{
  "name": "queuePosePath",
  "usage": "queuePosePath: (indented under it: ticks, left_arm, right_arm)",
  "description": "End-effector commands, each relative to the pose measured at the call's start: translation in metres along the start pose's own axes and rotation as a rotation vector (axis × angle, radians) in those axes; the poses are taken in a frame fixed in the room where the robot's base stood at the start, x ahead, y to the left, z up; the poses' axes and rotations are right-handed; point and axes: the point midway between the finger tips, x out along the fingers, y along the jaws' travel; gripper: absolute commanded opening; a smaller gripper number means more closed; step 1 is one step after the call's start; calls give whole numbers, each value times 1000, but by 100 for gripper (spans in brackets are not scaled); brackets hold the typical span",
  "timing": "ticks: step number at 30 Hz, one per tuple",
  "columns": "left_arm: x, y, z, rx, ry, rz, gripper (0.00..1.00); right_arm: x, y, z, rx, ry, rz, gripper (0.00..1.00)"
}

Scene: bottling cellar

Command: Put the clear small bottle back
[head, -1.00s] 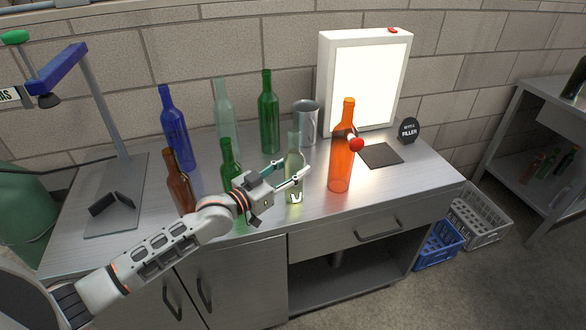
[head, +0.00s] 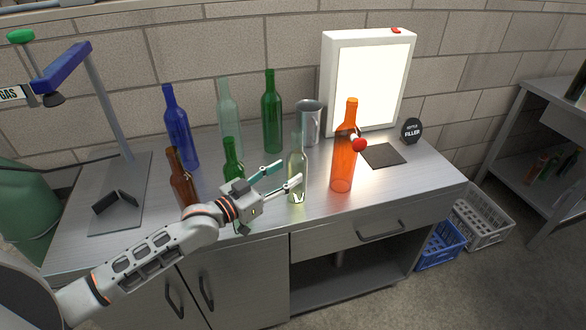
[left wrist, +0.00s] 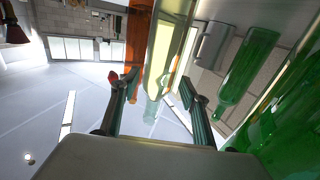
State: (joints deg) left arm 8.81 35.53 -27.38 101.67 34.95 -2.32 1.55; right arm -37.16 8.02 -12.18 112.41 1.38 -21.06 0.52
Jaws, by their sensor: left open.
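The clear small bottle (head: 298,163) stands upright on the steel worktop, left of the orange bottle. My left gripper (head: 291,171) is open beside it, with its fingers pointing at it from the left. One finger crosses in front of the lower part of the bottle in the head view. In the left wrist view the bottle (left wrist: 163,60) shows ahead, between the open fingers of the left gripper (left wrist: 158,82); I cannot tell if they touch it. My right gripper is not in view.
Near my left gripper stand a small green bottle (head: 232,155), a brown bottle (head: 180,180) and the orange bottle (head: 343,155). Blue (head: 179,130), pale (head: 229,115) and dark green (head: 271,115) bottles, a metal cup (head: 309,125) and a light panel (head: 367,85) stand behind. A dark mat (head: 383,155) lies right.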

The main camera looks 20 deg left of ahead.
Motion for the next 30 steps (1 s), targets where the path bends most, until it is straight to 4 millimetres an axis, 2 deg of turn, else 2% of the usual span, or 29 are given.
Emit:
queuePosePath:
  ticks: [3, 9, 30]
  left_arm:
    - [-17, 0, 1, 0, -2, 0, 45]
    - [-30, 0, -1, 0, 1, 0, 45]
    - [-31, 0, 0, 0, 1, 0, 45]
  right_arm:
    - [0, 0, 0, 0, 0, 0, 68]
    - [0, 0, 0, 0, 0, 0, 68]
    - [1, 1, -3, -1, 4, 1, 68]
